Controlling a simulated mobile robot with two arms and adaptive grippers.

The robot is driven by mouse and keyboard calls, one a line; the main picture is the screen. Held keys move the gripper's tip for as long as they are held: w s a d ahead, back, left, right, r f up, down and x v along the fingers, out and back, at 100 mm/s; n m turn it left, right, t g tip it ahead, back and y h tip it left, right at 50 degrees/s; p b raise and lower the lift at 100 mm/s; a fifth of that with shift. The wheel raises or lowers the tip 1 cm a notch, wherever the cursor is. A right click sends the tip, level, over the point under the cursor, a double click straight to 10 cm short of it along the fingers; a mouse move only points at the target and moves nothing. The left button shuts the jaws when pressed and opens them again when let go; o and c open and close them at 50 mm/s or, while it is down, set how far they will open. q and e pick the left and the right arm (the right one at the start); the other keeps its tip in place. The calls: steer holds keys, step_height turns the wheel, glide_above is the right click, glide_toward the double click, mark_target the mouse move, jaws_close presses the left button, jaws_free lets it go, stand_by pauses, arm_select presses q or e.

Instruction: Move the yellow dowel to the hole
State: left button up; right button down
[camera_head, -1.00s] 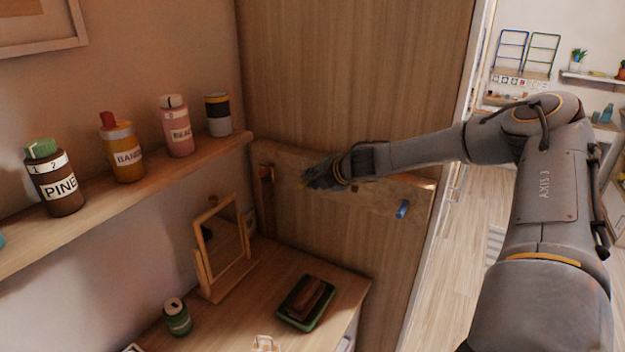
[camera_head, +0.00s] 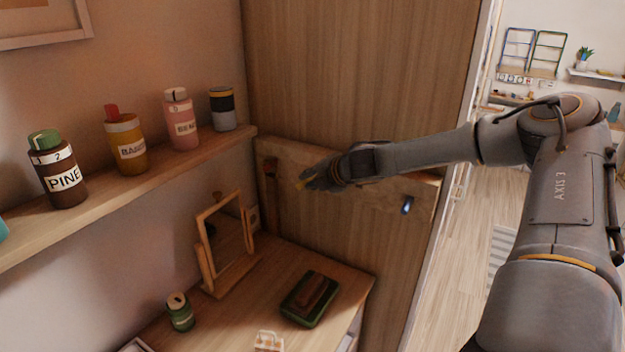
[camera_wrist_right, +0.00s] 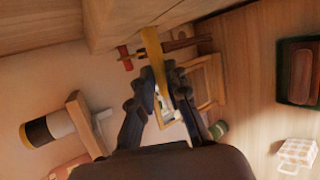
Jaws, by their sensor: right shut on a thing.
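My right gripper (camera_head: 308,184) comes in from the right in front of the wooden board (camera_head: 370,192) on the back panel. It is shut on the yellow dowel (camera_head: 299,185), whose tip sticks out to the left of the fingers. In the right wrist view the yellow dowel (camera_wrist_right: 153,45) shows between the fingertips of the right gripper (camera_wrist_right: 164,84) and points away from the hand. I cannot make out the hole; the hand covers part of the board. My left gripper is not in view.
A blue dowel (camera_head: 407,205) sticks out at the board's right end, and a red one (camera_wrist_right: 125,58) shows in the right wrist view. A mirror (camera_head: 228,240) stands on the desk below. A shelf (camera_head: 130,196) with several bottles runs along the left wall.

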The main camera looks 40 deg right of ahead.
mark_target(297, 187)
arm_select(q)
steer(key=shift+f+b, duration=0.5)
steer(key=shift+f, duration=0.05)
arm_select(e)
steer(key=shift+s+a, duration=0.25)
steer(key=shift+a, duration=0.6)
steer(key=shift+s+a, duration=0.25)
steer(key=shift+a, duration=0.55)
